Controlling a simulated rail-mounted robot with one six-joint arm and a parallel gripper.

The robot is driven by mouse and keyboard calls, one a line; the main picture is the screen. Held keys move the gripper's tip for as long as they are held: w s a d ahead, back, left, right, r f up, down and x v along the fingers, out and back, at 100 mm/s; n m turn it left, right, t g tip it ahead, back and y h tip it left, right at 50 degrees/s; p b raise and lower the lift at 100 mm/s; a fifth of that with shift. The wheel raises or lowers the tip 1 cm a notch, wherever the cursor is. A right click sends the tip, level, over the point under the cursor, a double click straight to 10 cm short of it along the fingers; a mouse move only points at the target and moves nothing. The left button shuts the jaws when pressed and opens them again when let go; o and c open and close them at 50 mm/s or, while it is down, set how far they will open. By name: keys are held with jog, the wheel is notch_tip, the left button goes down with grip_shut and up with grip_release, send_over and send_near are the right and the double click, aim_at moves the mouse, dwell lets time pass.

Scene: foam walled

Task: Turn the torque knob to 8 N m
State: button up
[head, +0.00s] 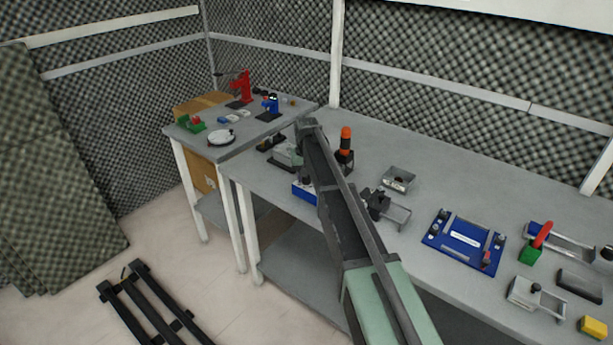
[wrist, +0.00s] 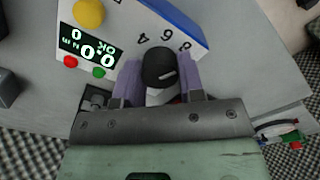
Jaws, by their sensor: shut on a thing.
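The black torque knob (wrist: 158,66) stands on the white face of a blue-sided box (wrist: 190,22) in the wrist view. A short pale mark on the knob slants toward the right. Printed scale digits arc around its upper side, seen rotated. My gripper (wrist: 160,78) has its two purple-grey fingers on either side of the knob and is shut on it. The dark display (wrist: 88,48) shows zeros, also rotated. In the head view, part of the blue box (head: 304,191) shows at the bench's front edge; my arm hides the knob and fingertips.
A yellow round part (wrist: 88,12), a red button (wrist: 70,62) and a green button (wrist: 99,72) are close left of the knob. An orange-topped tool (head: 346,138) stands behind my arm. A grey fixture (head: 392,210) and a blue tray (head: 464,240) lie to the right.

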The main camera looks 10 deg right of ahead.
jog(key=o, duration=0.9)
jog(key=shift+r, duration=0.1)
notch_tip(320, 180, up, 10)
jog(key=p, duration=1)
jog(key=shift+r+p, duration=0.25)
jog(key=shift+p, duration=0.15)
jog(key=shift+n, duration=0.5)
jog(key=s, duration=3.6)
jog(key=shift+s, duration=0.1)
